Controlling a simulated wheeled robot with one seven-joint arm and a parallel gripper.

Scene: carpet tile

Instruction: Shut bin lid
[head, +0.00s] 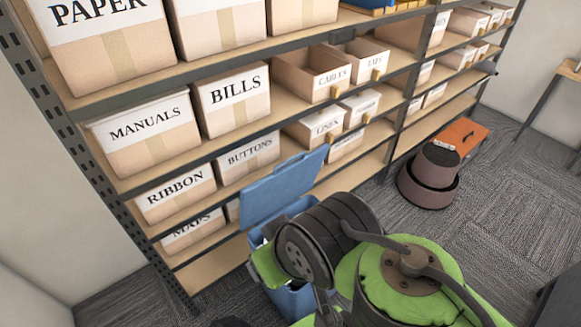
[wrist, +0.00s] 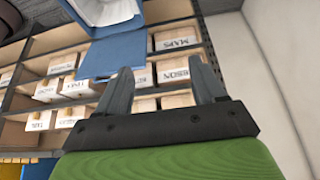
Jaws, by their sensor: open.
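The blue bin (head: 293,300) stands on the carpet in front of the shelving, partly hidden behind my arm in the head view. Its blue lid (head: 283,186) is open, raised and leaning back toward the shelves. In the wrist view, which looks upside down, the lid (wrist: 114,54) shows beyond my fingers, with the bin's rim and something white inside it (wrist: 105,10) at the top edge. My gripper (wrist: 160,66) is open, with nothing between its two grey fingers, and looks apart from the lid. In the head view my arm hides the fingers.
Metal shelving holds labelled boxes such as the MANUALS box (head: 145,130) and the BILLS box (head: 233,97), close behind the lid. A dark round container (head: 428,180) and an orange case (head: 463,135) stand to the right. Carpet (head: 500,210) is clear at right.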

